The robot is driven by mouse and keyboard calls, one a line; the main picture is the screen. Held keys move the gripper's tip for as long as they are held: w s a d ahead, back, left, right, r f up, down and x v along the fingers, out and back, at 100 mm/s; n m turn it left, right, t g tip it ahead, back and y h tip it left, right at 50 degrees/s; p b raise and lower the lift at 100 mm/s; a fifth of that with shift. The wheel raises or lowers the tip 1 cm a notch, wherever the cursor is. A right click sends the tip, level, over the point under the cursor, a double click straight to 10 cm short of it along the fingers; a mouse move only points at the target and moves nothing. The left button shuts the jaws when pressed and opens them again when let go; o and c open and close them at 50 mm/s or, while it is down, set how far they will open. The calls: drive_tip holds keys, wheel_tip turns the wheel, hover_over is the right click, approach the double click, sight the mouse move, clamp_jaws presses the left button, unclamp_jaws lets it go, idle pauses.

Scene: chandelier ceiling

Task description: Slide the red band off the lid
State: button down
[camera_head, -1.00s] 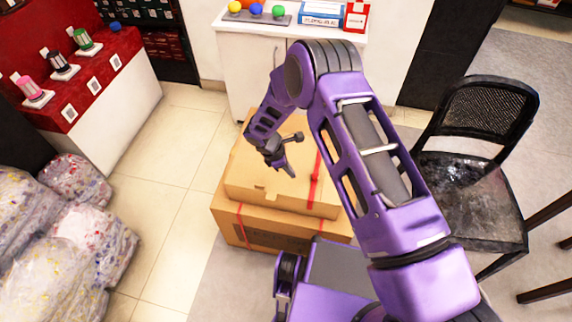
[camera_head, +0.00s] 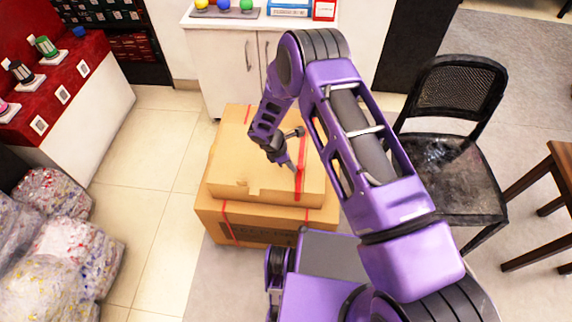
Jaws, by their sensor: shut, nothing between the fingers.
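The cardboard lid (camera_head: 237,165) sits on a larger cardboard box (camera_head: 265,230) on the floor. The red band (camera_head: 299,186) runs from back to front across the right part of the lid and over its front edge. My arm partly covers the lid's right side. My gripper (camera_head: 294,166) is shut and empty, pointing down and right over the lid. Its tip is right at the left side of the band, near a small red lump on it. I cannot tell whether it touches the band.
A black chair (camera_head: 450,150) stands to the right, beside a brown wooden table (camera_head: 550,195). A white cabinet (camera_head: 225,60) is behind the box. Plastic-wrapped bundles (camera_head: 70,250) lie at the left. Tiled floor (camera_head: 150,180) left of the box is clear.

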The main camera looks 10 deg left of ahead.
drive_tip(key=d, duration=0.5)
drive_tip(key=shift+w+d, duration=0.15)
drive_tip(key=shift+d, duration=0.25)
drive_tip(key=shift+a, duration=0.1)
drive_tip(key=shift+a+b, duration=0.25)
drive_tip(key=shift+b, duration=0.05)
drive_tip(key=shift+s+a+b, duration=0.2)
drive_tip(key=shift+s+a, duration=0.15)
drive_tip(key=shift+a, duration=0.25)
drive_tip(key=shift+s+a+b, duration=0.15)
drive_tip(key=shift+s+a, duration=0.2)
drive_tip(key=shift+a, duration=0.2)
drive_tip(key=shift+s+a+r, duration=0.2)
drive_tip(key=shift+a+r, duration=0.5)
drive_tip(key=shift+r, duration=0.05)
drive_tip(key=p+v, duration=0.1)
drive_tip(key=v, duration=0.7)
drive_tip(key=shift+r, duration=0.25)
